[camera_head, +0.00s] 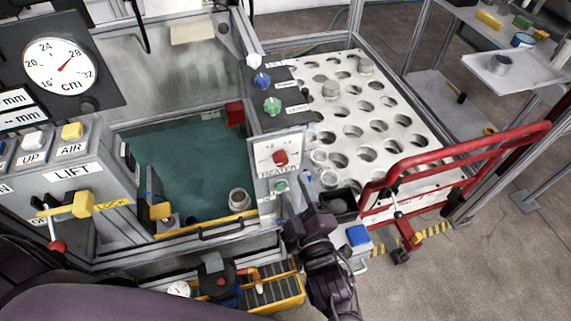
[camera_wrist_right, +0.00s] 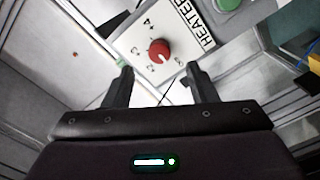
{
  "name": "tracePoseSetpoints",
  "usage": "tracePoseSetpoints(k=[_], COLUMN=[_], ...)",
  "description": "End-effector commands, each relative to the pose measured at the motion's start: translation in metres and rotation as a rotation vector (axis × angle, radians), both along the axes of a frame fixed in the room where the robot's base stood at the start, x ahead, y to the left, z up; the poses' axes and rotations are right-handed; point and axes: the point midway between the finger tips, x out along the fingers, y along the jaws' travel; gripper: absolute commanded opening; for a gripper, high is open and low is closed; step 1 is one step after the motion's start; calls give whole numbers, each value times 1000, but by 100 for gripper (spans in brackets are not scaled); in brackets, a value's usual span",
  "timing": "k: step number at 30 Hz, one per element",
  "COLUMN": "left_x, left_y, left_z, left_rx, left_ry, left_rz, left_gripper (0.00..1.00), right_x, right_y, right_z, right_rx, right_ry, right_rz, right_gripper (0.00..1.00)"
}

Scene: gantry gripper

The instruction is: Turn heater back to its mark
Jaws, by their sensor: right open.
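The heater knob (camera_head: 280,157) is a red round dial on a white plate (camera_head: 264,150) lettered HEATER, at the middle of the head view. In the right wrist view the knob (camera_wrist_right: 159,49) sits just beyond the fingertips, with numbers printed around it on the plate (camera_wrist_right: 133,40). Which mark its pointer faces is too small to tell. My right gripper (camera_head: 296,200) is below the plate in the head view. In the right wrist view the gripper (camera_wrist_right: 159,76) is open and empty, its fingers either side of the knob's line and apart from it. My left gripper is out of view.
A green button (camera_head: 281,187) sits below the heater plate. Blue and green knobs (camera_head: 272,106) stand on the panel behind. A plate with round holes (camera_head: 400,120) and a red rail (camera_head: 460,150) lie to the right. A teal-floored tank (camera_head: 185,165) is at left.

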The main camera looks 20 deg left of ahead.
Motion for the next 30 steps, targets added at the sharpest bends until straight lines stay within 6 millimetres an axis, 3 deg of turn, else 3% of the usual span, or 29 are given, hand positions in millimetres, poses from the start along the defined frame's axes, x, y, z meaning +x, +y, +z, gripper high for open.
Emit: tracePoseSetpoints(k=[4, 16, 28, 30], left_x=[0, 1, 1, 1], left_y=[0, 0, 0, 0], left_z=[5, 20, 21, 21], left_rx=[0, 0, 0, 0], left_ry=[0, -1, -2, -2], left_rz=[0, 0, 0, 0], left_gripper=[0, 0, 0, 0], right_x=[6, 54, 61, 61], right_y=[7, 40, 45, 45], right_z=[6, 5, 3, 3], right_rx=[-1, -1, 0, 0], right_ry=[-15, -12, -9, -9], right_rz=[6, 7, 7, 7], right_gripper=[52, 52, 52, 43])
